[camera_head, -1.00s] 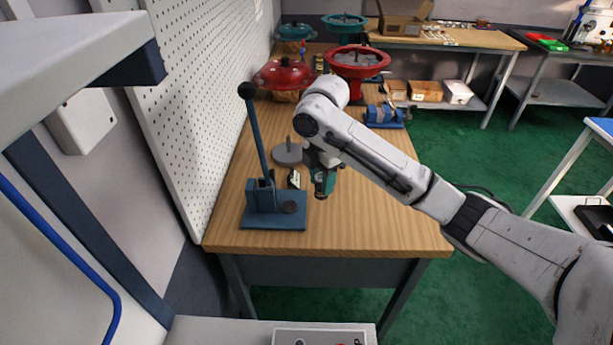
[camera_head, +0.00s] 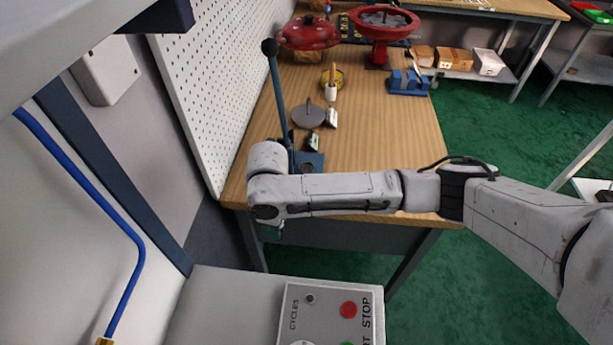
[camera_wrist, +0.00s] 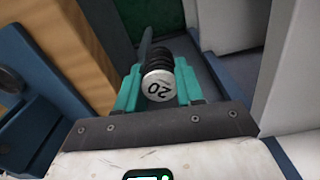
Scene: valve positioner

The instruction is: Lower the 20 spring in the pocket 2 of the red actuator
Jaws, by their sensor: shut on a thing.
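My gripper (camera_wrist: 158,90) is shut on the 20 spring (camera_wrist: 157,70) in the wrist view. The spring is a dark coil with a pale end cap marked 20, held between two green fingers. In the head view my arm reaches left, with its wrist over the near end of the wooden bench; the fingers and spring are hidden there. The red actuator, an open red housing on a stand (camera_head: 380,22), is at the far end of the bench, well away from my gripper. Its pockets are too small to tell apart. A red cover (camera_head: 308,33) stands left of it.
A blue lever press (camera_head: 280,95) with a black knob stands at the bench's near left, partly behind my wrist. A grey disc (camera_head: 308,116) and a blue fixture (camera_head: 408,82) are on the bench (camera_head: 375,135). A control box (camera_head: 327,312) is in the foreground.

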